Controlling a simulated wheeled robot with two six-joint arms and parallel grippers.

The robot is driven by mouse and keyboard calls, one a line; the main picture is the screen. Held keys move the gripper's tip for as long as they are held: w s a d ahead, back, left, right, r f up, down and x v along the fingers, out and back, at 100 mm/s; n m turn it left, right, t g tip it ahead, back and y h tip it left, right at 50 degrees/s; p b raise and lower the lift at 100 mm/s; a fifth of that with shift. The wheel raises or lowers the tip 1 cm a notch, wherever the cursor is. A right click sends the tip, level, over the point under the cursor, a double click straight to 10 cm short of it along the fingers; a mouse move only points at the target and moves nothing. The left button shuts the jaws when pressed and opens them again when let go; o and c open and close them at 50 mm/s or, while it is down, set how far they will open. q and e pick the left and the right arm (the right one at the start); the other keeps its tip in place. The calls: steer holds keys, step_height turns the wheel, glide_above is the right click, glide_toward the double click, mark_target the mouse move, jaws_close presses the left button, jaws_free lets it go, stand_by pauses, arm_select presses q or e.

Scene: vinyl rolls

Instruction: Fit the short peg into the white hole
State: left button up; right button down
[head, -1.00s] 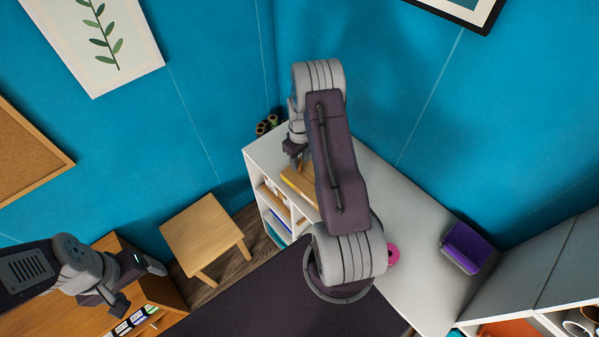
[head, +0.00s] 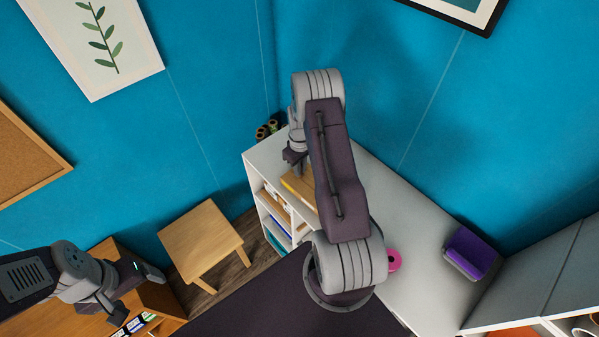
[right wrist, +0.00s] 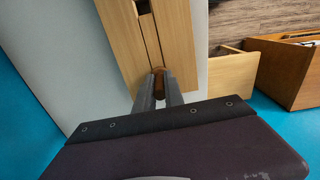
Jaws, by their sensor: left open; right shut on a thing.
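My right gripper (head: 294,160) is over the left end of the white shelf top, beside a wooden block (head: 299,190). In the right wrist view its fingertips (right wrist: 158,78) are closed on a small brown piece (right wrist: 159,84), which looks like the short peg. The piece is at the near end of the wooden block (right wrist: 177,35), which has a long groove and a dark opening at its far end. I cannot tell whether the peg touches the block. No white hole can be made out. My left gripper (head: 113,306) is open and empty at the lower left.
A white shelf unit (head: 410,225) carries a pink roll (head: 394,260) and a purple item in a grey holder (head: 470,252). Dark rolls (head: 267,130) stand at its back corner. A wooden stool (head: 200,237) and wooden cabinet (right wrist: 288,70) are nearby.

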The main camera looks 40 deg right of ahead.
steer(key=shift+r, duration=0.1)
steer(key=shift+r+p, duration=2.1)
steer(key=shift+r, duration=0.8)
steer(key=shift+f, duration=0.1)
